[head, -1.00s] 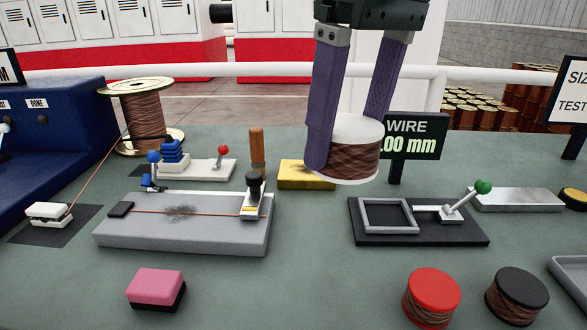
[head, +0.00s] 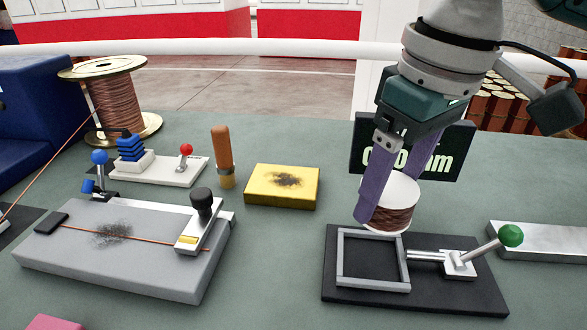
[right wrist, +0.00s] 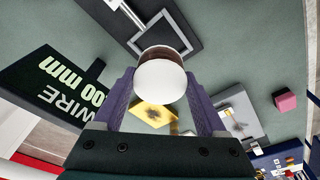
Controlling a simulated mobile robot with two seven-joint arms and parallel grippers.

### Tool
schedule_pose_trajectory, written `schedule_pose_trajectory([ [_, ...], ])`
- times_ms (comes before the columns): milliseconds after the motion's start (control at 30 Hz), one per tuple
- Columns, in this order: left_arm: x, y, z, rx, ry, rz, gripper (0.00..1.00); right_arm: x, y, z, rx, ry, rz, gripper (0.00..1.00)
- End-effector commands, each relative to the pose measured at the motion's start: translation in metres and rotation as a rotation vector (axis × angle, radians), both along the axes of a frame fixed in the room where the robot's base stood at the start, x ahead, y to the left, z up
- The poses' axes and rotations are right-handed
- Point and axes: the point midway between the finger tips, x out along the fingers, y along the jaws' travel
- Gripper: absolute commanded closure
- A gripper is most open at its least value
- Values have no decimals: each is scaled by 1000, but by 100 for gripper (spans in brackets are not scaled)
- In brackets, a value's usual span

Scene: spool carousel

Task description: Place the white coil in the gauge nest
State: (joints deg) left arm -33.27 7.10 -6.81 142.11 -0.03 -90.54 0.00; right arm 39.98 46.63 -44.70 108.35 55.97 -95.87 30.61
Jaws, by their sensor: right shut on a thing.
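The white coil (head: 398,192), a spool with white ends and brown wire, is held between the purple fingers of my right gripper (head: 388,205). It hangs above the back right of the gauge nest, apart from it as far as I can see. The gauge nest (head: 343,262) is a grey square frame on a black base with a green-knobbed lever at its right. In the right wrist view the coil's white end (right wrist: 160,82) sits between the fingers, and the nest frame (right wrist: 190,47) lies just beyond it, partly hidden by the coil. My left gripper is not in view.
A display sign (head: 365,140) stands behind the right gripper, partly covered. A yellow sooty block (head: 260,190), an orange-handled tool (head: 221,150) and a grey wire fixture (head: 130,270) are to the left. A silver bar (head: 550,242) lies right of the nest.

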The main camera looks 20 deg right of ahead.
Motion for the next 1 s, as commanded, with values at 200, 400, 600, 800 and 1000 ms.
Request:
schedule_pose_trajectory([
  [200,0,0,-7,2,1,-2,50,1,1,-36,2,-1,0,100],
  [400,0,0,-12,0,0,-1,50,0,0,-61,1,1,0,100],
  [600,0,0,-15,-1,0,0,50,1,1,-81,1,-2,1,100],
  [800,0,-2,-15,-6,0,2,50,1,0,-81,1,-3,1,100],
  [1000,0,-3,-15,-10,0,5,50,0,0,-84,0,-1,1,21],
])
